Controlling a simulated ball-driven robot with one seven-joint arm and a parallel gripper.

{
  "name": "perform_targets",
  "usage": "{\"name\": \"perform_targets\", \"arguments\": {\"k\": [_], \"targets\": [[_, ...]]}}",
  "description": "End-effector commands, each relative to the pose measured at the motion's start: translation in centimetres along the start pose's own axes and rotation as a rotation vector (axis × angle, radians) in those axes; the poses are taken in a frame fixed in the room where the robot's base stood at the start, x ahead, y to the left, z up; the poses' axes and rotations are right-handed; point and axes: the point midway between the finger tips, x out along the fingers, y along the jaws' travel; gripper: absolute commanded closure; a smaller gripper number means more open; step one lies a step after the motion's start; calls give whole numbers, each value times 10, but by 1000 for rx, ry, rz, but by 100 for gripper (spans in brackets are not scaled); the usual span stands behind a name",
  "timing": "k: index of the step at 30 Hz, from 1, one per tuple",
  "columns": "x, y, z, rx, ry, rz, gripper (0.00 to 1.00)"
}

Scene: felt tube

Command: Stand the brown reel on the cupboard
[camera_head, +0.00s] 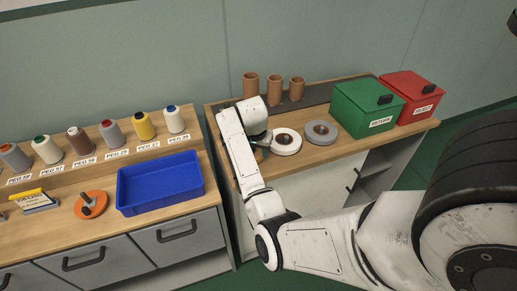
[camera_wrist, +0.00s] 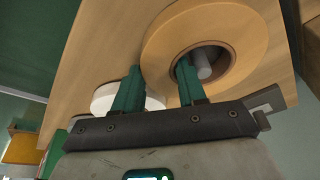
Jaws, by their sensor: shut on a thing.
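In the wrist view a tan-brown reel (camera_wrist: 165,45) with a wide round hole fills the upper middle. My gripper (camera_wrist: 157,82) is shut on its wall, one green finger in the hole and the other outside the rim. A pale rod end shows in the hole. In the head view my gripper (camera_head: 263,143) is over the left part of the wooden-topped cupboard (camera_head: 352,147), and my arm hides the reel. I cannot tell whether the reel touches the wood.
A white reel (camera_head: 286,141) and a grey reel (camera_head: 320,132) lie just right of my gripper. Several brown tubes (camera_head: 274,89) stand behind. Green (camera_head: 367,106) and red (camera_head: 409,97) boxes stand at the right. A blue tray (camera_head: 160,183) is on the left unit.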

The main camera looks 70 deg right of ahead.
Motion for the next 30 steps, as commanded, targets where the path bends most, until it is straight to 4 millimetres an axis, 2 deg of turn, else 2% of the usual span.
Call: {"name": "perform_targets", "arguments": {"k": [5, 6, 14, 26, 30], "targets": [[-1, 0, 0, 0, 1, -1, 99], [-1, 0, 0, 0, 1, -1, 56], [0, 0, 0, 0, 0, -1, 31], [-1, -2, 0, -3, 1, -5, 30], [-12, -4, 0, -4, 4, -8, 30]]}}
